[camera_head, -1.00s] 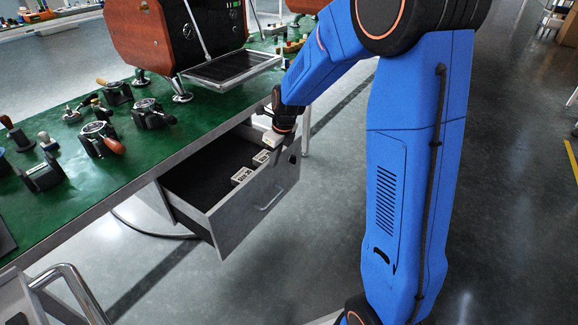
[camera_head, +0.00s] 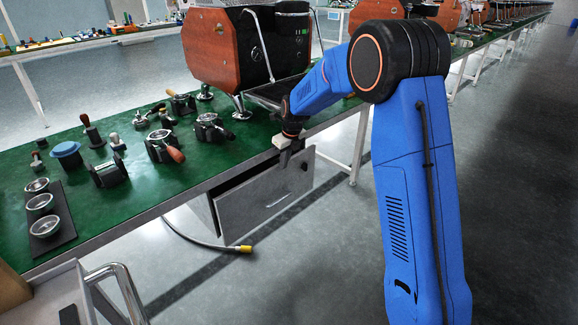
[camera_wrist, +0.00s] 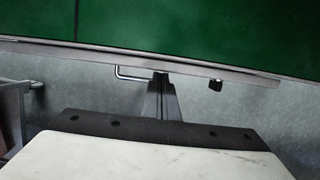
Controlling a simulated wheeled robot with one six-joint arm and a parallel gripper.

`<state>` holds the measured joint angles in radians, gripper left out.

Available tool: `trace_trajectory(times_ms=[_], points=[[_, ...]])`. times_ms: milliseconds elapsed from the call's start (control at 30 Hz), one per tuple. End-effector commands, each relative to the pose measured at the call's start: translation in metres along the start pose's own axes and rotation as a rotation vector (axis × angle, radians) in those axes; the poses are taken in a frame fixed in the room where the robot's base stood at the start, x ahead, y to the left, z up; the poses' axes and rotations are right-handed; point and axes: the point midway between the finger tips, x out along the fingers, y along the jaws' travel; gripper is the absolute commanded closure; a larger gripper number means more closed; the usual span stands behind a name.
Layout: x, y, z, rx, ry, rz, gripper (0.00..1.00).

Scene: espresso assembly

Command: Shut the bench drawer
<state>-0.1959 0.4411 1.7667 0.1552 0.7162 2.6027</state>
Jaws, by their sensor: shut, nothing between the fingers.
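The bench drawer (camera_head: 262,200) is a grey box front under the green bench top, with a bar handle (camera_head: 277,201). A narrow dark gap shows above its front, so it stands slightly open. Its inside is mostly hidden. My gripper (camera_head: 284,160) is shut and empty, pointing down at the upper right of the drawer front. In the wrist view the shut fingers (camera_wrist: 160,88) reach the outer side of the grey edge, between the handle (camera_wrist: 130,76) and a small black knob (camera_wrist: 216,85). They look to be at the front, though contact is hard to tell.
The bench top (camera_head: 140,190) carries an espresso machine (camera_head: 225,50), several portafilters and a dark mat (camera_head: 62,232) with cups. A hose with a yellow end (camera_head: 243,249) lies on the floor below the drawer. The floor in front is open.

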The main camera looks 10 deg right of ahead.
Motion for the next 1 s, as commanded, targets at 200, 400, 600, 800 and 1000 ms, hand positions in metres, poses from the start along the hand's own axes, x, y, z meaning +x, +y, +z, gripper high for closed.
trace_trajectory(times_ms=[200,400,600,800,1000], points=[[0.001,0.000,0.003,0.000,0.000,0.000,1.00],[0.001,0.000,0.003,0.000,0.000,0.000,1.00],[-0.002,0.000,0.003,0.000,-0.001,0.000,1.00],[-0.026,0.000,0.004,0.001,-0.003,-0.001,1.00],[-0.065,-0.001,0.004,0.001,-0.004,-0.001,1.00]])
